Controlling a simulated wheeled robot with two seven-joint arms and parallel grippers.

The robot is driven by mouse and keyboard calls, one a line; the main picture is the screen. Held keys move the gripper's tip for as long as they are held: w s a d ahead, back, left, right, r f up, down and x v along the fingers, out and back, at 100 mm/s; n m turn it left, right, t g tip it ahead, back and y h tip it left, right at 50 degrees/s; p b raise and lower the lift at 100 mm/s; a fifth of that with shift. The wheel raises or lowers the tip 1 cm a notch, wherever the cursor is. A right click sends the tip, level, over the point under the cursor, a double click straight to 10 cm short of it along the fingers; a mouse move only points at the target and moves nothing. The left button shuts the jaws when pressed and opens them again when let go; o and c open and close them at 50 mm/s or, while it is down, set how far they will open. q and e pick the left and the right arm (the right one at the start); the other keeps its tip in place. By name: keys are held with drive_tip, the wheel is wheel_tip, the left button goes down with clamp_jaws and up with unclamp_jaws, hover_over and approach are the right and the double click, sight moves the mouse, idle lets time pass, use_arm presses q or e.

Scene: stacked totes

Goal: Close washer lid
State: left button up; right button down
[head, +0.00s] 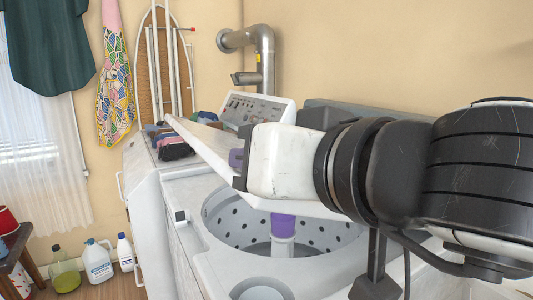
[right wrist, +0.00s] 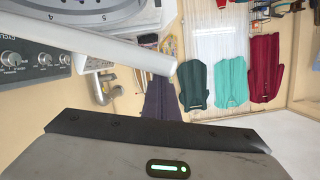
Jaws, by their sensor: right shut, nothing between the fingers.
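The washer (head: 190,220) is a white top-loader with its perforated drum and purple-topped agitator (head: 284,226) showing. Its white lid (head: 203,142) stands partly open, tilted over the drum, and my right arm hides much of it. My right gripper (head: 236,158) is shut and empty, in front of the lid in the head view; whether it touches the lid I cannot tell. In the right wrist view the lid's edge seems to show as a pale bar (right wrist: 110,55) beside the drum. My left gripper is in neither view.
A control panel (head: 258,108) stands behind the lid. Folded cloths (head: 172,145) lie on the neighbouring machine. Bottles (head: 97,262) stand on the floor at left. A metal pipe (head: 264,55) and an ironing board (head: 158,60) are at the wall.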

drive_tip(key=shift+f, duration=0.25)
drive_tip(key=shift+r, duration=0.1)
